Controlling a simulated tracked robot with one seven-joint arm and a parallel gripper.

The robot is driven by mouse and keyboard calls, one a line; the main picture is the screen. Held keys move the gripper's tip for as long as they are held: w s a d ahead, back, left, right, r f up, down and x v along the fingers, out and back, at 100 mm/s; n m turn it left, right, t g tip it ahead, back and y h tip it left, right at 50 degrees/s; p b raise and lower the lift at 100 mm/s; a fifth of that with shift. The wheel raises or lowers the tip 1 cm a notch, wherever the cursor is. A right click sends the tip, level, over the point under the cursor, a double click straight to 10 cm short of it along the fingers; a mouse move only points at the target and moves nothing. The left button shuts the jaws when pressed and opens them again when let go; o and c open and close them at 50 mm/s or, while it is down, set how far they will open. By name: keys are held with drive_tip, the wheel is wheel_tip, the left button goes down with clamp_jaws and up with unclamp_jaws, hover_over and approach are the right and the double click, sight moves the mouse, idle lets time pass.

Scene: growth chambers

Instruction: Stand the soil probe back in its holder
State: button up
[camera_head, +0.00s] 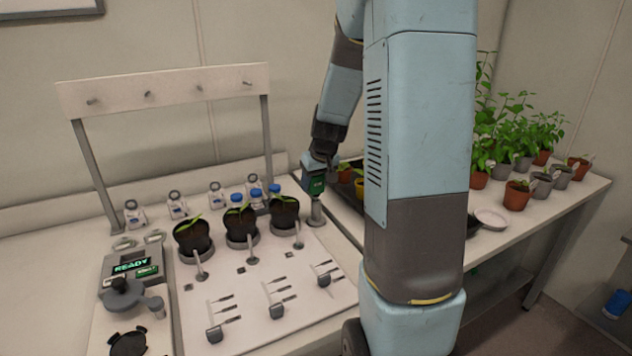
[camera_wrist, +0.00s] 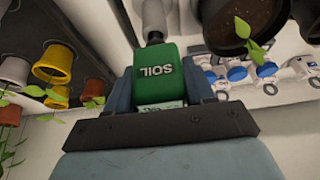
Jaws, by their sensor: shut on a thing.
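My gripper (camera_head: 313,166) is low over the back right corner of the white board, shut on the soil probe. The probe's green head (camera_head: 317,185) has a small lit display. In the wrist view the green head (camera_wrist: 161,74) reads SOIL and sits between the two grey fingers. Directly below the probe's head stands a grey upright holder (camera_head: 316,213) with a round foot. It also shows in the wrist view (camera_wrist: 154,15), in line with the head. The probe looks about upright. Its lower part is hidden, and I cannot tell whether it is fully seated.
Three dark pots (camera_head: 193,237) with seedlings stand in a row left of the holder. A device reading READY (camera_head: 130,268) is at left. Potted plants (camera_head: 517,194) fill the right bench. Small tools lie on the front board.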

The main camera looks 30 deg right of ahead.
drive_tip(key=o, duration=1.3)
drive_tip(key=shift+r, duration=0.1)
drive_tip(key=v, duration=1.3)
drive_tip(key=shift+r, duration=0.25)
drive_tip(key=shift+s+a, duration=0.1)
drive_tip(key=shift+t, duration=0.5)
drive_tip(key=s+a+r, duration=0.1)
drive_tip(key=s+a, duration=0.3)
drive_tip(key=s, duration=0.3)
drive_tip(key=s+a+r, duration=0.2)
drive_tip(key=s+a, duration=0.2)
drive_tip(key=s, duration=0.4)
drive_tip(key=s+a+r, duration=0.1)
drive_tip(key=s+a, duration=0.4)
drive_tip(key=s, duration=0.2)
drive_tip(key=shift+s+r, duration=0.3)
drive_tip(key=shift+r, duration=0.05)
